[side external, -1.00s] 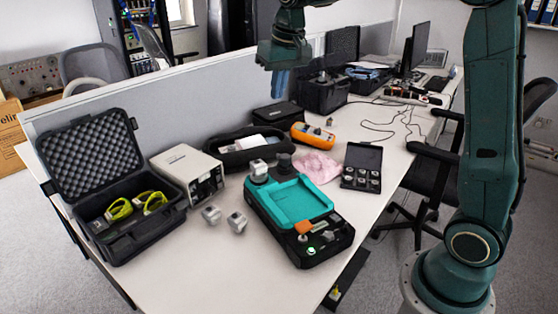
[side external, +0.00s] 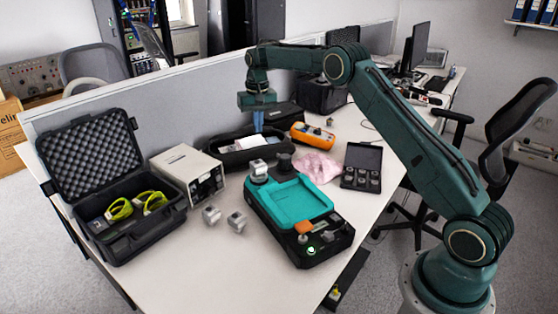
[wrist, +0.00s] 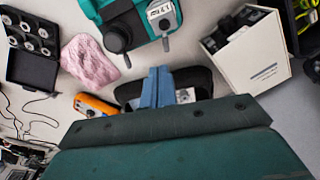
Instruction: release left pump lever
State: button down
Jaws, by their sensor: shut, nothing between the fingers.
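The teal and black calibrator (side external: 292,205) lies on the table, and its edge (wrist: 128,22) shows at the top of the wrist view. I cannot tell which part is the left pump lever. My gripper (side external: 258,120) is in the air behind the calibrator, above the black pouch. Its blue fingers (wrist: 157,90) are together and empty, apart from the calibrator.
A black pouch (side external: 222,157), an orange meter (side external: 312,135), a pink cloth (side external: 322,166) and a black box of round parts (side external: 348,182) surround the calibrator. A white unit (side external: 180,160) and an open case (side external: 150,243) stand left.

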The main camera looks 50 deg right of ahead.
notch_tip(320, 180, down, 6)
jog(key=w+d, duration=0.1)
jog(key=d, duration=0.1)
jog(key=shift+w+r+m+g, duration=0.15)
jog(key=shift+r+m+g, duration=0.05)
jog(key=shift+m+g, duration=0.1)
jog(key=shift+f, duration=0.25)
